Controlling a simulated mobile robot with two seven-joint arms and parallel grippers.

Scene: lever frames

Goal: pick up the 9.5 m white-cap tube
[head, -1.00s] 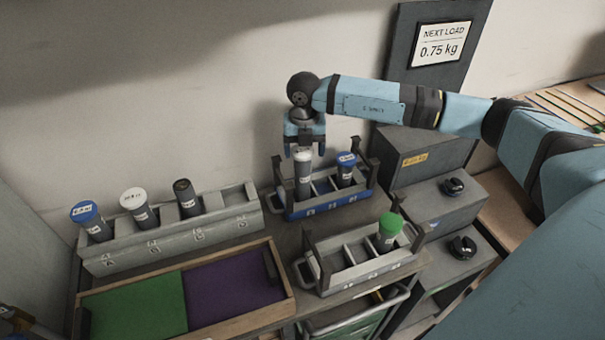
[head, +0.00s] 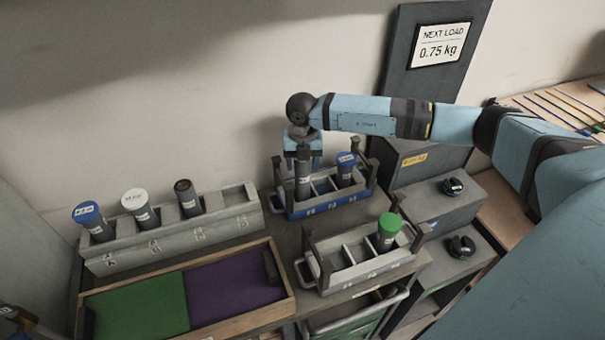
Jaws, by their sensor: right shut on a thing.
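My right gripper (head: 303,166) points down over the left slot of the blue rack (head: 330,207). It is shut on a dark tube (head: 303,188) standing there, and the gripper covers the tube's cap. Another white-cap tube (head: 141,210) stands in the long grey rack at the left. The small print on the caps is too small to read surely. My left gripper is not in view.
A blue-cap tube (head: 345,170) shares the blue rack. The long grey rack (head: 170,240) also holds a blue-cap and a dark-cap tube. A grey rack (head: 365,272) in front holds a green-cap tube (head: 388,230). A tray with green and purple (head: 235,285) areas lies front left.

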